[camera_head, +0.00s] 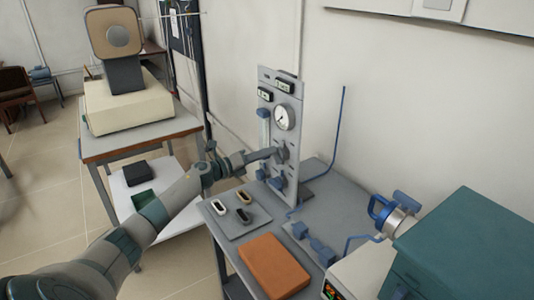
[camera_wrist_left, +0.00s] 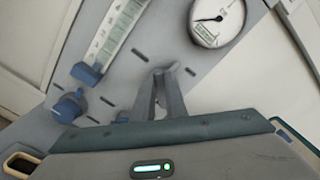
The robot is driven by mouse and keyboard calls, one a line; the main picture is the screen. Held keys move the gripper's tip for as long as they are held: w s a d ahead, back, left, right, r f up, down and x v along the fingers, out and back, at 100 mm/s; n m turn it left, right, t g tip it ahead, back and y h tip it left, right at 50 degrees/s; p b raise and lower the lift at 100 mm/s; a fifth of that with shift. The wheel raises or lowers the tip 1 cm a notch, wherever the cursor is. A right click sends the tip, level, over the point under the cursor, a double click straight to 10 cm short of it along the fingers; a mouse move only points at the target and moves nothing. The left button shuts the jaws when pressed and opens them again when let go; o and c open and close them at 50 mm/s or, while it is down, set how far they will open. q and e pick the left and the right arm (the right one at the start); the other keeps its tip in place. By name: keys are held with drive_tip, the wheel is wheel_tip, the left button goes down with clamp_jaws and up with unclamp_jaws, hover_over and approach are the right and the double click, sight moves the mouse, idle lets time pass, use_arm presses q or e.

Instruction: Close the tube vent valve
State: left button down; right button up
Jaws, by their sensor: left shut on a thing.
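The upright grey valve panel (camera_head: 291,88) stands on the bench, with a round gauge (camera_head: 285,117) and a flow tube (camera_head: 264,125). My left gripper (camera_head: 280,153) reaches the panel face below the gauge. In the left wrist view its fingers (camera_wrist_left: 164,88) are close together against the panel, below and left of the gauge (camera_wrist_left: 216,22). They are shut on a small valve part, which they mostly hide; its turn position cannot be told. A blue knob (camera_wrist_left: 69,106) shows left of the fingers. My right gripper is not in view.
A grey tray (camera_head: 237,229) with several small oval items and an orange block (camera_head: 273,264) lie in front of the panel. Blue pipe fittings (camera_head: 314,243) and a teal-topped furnace (camera_head: 470,245) are at the right. A thin blue tube (camera_head: 340,125) rises behind the bench.

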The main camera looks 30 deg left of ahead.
use_arm(q)
drive_tip(key=shift+w+a+f+n+p, duration=0.1)
drive_tip(key=shift+f+n+p, duration=0.15)
drive_tip(key=shift+n, duration=1.2)
drive_tip(key=shift+a+f+n+p, duration=0.1)
drive_tip(key=shift+f+n+p, duration=0.1)
drive_tip(key=shift+n, duration=1.3)
drive_tip(key=shift+w+a+f+n+p, duration=0.1)
drive_tip(key=shift+f+n+p, duration=0.15)
drive_tip(key=shift+n, duration=1.2)
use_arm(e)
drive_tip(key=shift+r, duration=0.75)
use_arm(q)
drive_tip(key=c, duration=1.8)
unclamp_jaws()
drive_tip(key=shift+s, duration=0.1)
